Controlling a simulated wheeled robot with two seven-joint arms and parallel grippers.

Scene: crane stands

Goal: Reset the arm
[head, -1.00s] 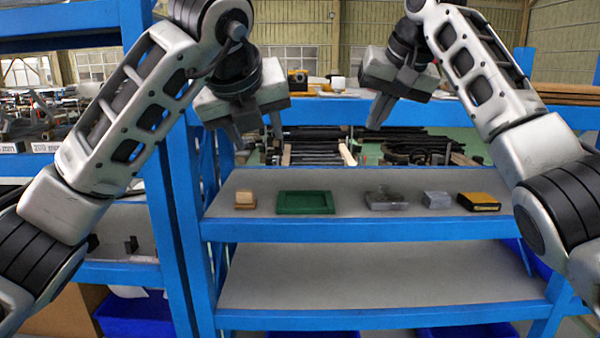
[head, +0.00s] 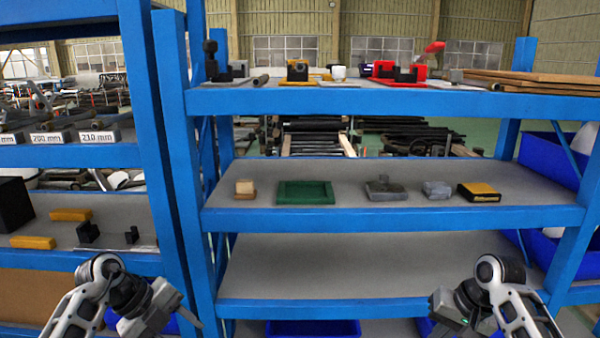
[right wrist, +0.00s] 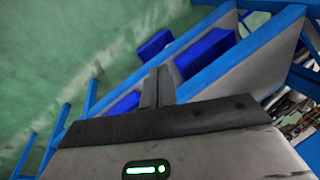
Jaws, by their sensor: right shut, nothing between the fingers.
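My left gripper (head: 186,317) is low at the left of the head view, in front of the blue rack. A finger points to the lower right; whether the jaws are apart cannot be made out. My right gripper (head: 440,328) is low at the right of the head view, partly cut off by the bottom edge. In the right wrist view its two fingers (right wrist: 158,80) lie together, shut and empty, with the rack and green floor beyond. Both arms are folded low, clear of the shelves.
The blue rack's middle shelf (head: 350,220) holds a wooden block (head: 245,189), a green tray (head: 304,183), a grey part (head: 384,190), a grey block (head: 437,190) and a yellow-black box (head: 479,192). The lower shelf (head: 380,270) is bare. Red and yellow fixtures stand on top.

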